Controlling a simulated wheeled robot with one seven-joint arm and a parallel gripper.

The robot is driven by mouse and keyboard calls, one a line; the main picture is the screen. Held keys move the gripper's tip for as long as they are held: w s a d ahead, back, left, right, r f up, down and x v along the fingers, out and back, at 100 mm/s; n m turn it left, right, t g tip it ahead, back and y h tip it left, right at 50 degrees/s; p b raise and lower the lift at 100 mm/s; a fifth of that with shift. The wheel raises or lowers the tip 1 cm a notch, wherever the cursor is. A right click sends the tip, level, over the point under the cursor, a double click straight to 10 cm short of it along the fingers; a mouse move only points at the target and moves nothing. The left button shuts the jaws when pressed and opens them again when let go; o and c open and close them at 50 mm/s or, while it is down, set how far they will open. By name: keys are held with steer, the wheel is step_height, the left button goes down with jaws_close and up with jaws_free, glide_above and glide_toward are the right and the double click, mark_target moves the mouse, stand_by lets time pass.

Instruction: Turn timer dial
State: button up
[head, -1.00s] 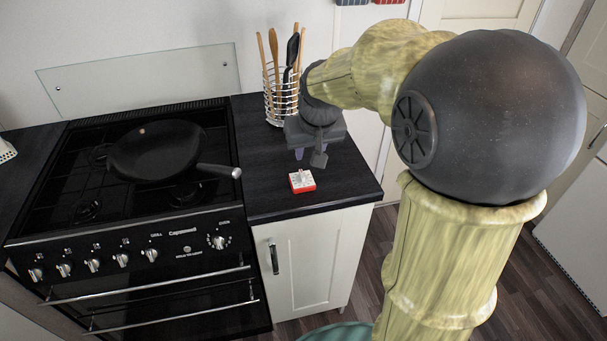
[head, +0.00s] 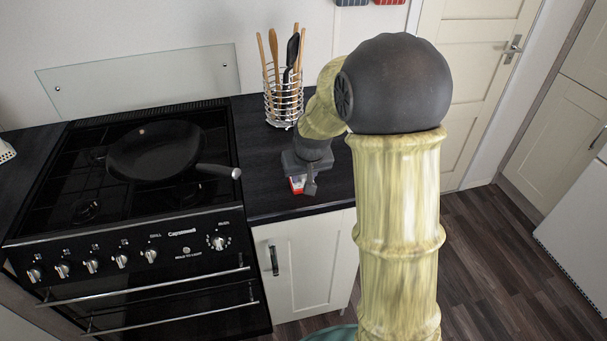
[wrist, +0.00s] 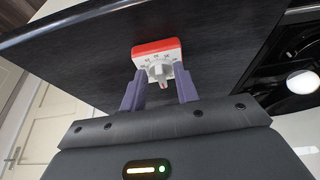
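The timer is a small white and red block with a white dial, lying on the dark counter (head: 262,180). In the wrist view the timer (wrist: 157,58) is just beyond the fingertips, its dial knob (wrist: 159,70) between the lines of the two fingers. My gripper (wrist: 160,82) is open, with its two purple-grey fingers apart and nothing held. In the head view my gripper (head: 304,186) is low over the timer (head: 297,185) and hides most of it. I cannot tell whether the fingers touch the knob.
A black stove (head: 60,180) stands left of the counter, with a frying pan (head: 155,150) whose handle points toward the counter. A wire utensil holder (head: 284,105) with several utensils stands behind my gripper. The counter's front edge is close to the timer.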

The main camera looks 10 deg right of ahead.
jaws_close()
